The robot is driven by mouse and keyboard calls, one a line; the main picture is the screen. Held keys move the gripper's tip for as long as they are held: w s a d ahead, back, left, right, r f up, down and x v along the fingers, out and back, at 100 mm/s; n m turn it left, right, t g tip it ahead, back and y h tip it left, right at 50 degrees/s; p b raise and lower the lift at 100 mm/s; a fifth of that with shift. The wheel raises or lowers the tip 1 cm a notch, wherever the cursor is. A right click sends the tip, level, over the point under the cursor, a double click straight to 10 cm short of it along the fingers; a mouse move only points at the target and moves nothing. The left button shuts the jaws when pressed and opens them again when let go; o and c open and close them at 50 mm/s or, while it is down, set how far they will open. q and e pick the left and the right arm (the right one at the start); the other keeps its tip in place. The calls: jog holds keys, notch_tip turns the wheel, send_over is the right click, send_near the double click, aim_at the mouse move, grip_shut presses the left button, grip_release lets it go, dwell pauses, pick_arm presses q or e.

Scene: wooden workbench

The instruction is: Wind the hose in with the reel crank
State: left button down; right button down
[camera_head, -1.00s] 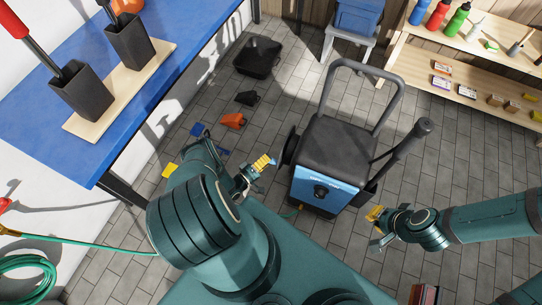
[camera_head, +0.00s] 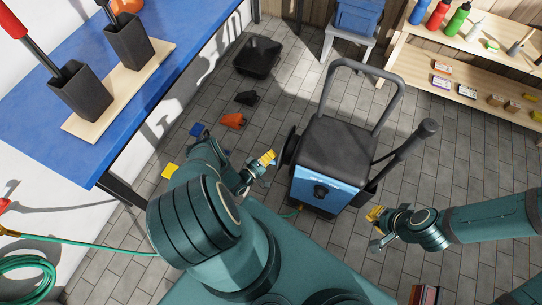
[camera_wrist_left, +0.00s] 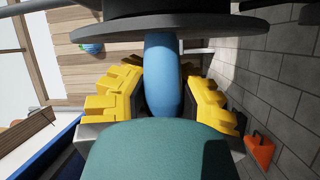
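The reel cart (camera_head: 328,185), a blue and black box with a dark grey lid and tall push handle, stands on the floor. A dark round disc (camera_head: 289,147) is on its left side. In the left wrist view a blue crank handle (camera_wrist_left: 162,75) sticks out below this disc (camera_wrist_left: 160,28). The yellow fingers of my left gripper (camera_wrist_left: 164,95) lie close along both sides of the handle and appear shut on it; the same gripper (camera_head: 267,158) shows beside the disc. My right gripper (camera_head: 373,227) is right of the cart; its finger gap is unclear.
A blue bench (camera_head: 60,130) carries dark pots. Orange, black, blue and yellow pieces lie on the floor behind my left arm. A wooden shelf (camera_head: 470,88) holds bottles. Floor right of the cart is mostly clear.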

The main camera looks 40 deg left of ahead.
pick_arm(q)
jog(key=shift+s+f, duration=0.1)
jog(key=shift+s, duration=0.1)
jog(key=shift+s+f, duration=0.1)
jog(key=shift+f, duration=0.75)
jog(key=c, duration=1.7)
grip_release()
jog(key=o, duration=1)
jog(key=shift+a, duration=0.1)
jog(key=shift+o, duration=0.2)
jog(key=shift+r, duration=0.1)
